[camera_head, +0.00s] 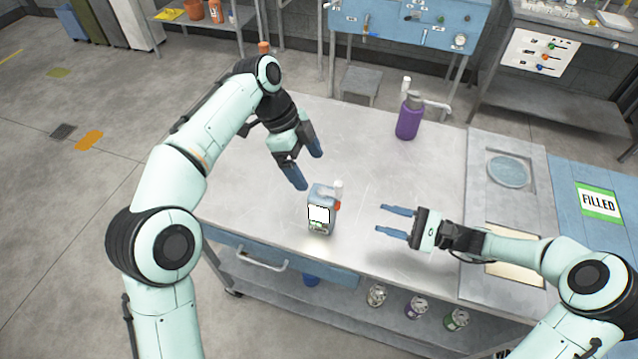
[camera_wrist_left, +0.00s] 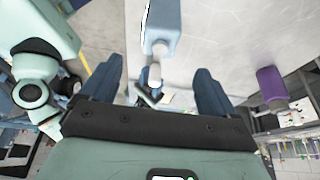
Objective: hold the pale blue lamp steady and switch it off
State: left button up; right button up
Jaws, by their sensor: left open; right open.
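The pale blue lamp (camera_head: 324,196) stands upright on the metal worktable, with a lit white panel on its front, a white post on top and a small red part at its right side. My left gripper (camera_head: 310,170) is open and empty, just behind and above the lamp, apart from it. In the left wrist view the lamp (camera_wrist_left: 161,22) shows at the top, beyond and between the open fingers (camera_wrist_left: 159,66). My right gripper (camera_head: 381,219) is open and empty to the right of the lamp, its fingers pointing left toward it with a gap between.
A purple pump bottle (camera_head: 408,120) stands at the back of the worktable (camera_head: 250,180); it also shows in the left wrist view (camera_wrist_left: 270,84). A blue surface with a "FILLED" sign (camera_head: 599,203) is at the right. Several cans (camera_head: 415,307) sit on the lower shelf. The tabletop around the lamp is clear.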

aim_at(321, 190)
pick_arm(q)
jog(key=x, duration=1.1)
jog(key=c, duration=1.3)
pick_arm(e)
jog(key=shift+c, duration=0.6)
pick_arm(q)
jog(key=shift+c, duration=0.2)
pick_arm(e)
grip_shut()
